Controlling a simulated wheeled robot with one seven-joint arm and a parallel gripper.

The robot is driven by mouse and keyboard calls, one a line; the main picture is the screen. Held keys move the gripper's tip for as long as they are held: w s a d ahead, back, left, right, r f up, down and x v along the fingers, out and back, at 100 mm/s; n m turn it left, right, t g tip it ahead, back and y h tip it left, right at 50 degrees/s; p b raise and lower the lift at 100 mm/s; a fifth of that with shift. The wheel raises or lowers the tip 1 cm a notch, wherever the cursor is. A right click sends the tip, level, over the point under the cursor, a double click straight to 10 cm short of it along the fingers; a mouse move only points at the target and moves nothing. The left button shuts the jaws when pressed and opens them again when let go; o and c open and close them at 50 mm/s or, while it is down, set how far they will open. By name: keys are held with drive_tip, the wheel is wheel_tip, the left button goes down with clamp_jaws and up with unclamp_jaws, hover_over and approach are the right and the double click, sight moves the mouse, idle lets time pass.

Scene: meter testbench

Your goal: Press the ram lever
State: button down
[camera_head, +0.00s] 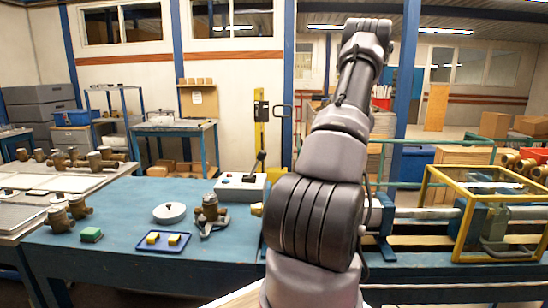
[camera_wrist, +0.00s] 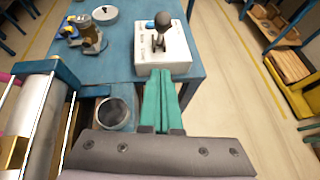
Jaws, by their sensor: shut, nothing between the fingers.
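The ram lever (camera_wrist: 160,32) has a dark knob on a metal stem and stands on a white control box (camera_wrist: 178,56) at the edge of the blue bench. In the head view the lever (camera_head: 257,162) leans to the right above the white box (camera_head: 240,187). My gripper (camera_wrist: 160,72) shows its green fingers together, with nothing between them. In the wrist view the fingertips appear at the near edge of the box, below the lever; the height gap is hard to judge. The head view does not show my gripper.
A blue button (camera_wrist: 147,28) sits beside the lever. A brass meter on a stand (camera_head: 210,212), a white disc (camera_head: 169,212) and a blue tray with yellow blocks (camera_head: 163,241) are on the bench. A yellow frame (camera_head: 466,172) stands right. Open floor (camera_wrist: 235,80) lies right of the bench.

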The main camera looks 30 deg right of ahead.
drive_tip(key=w+a+r+x, duration=0.1)
drive_tip(key=r+x, duration=0.1)
drive_tip(key=x, duration=1.1)
drive_tip(key=shift+r, duration=0.25)
drive_tip(key=shift+w+r, duration=0.1)
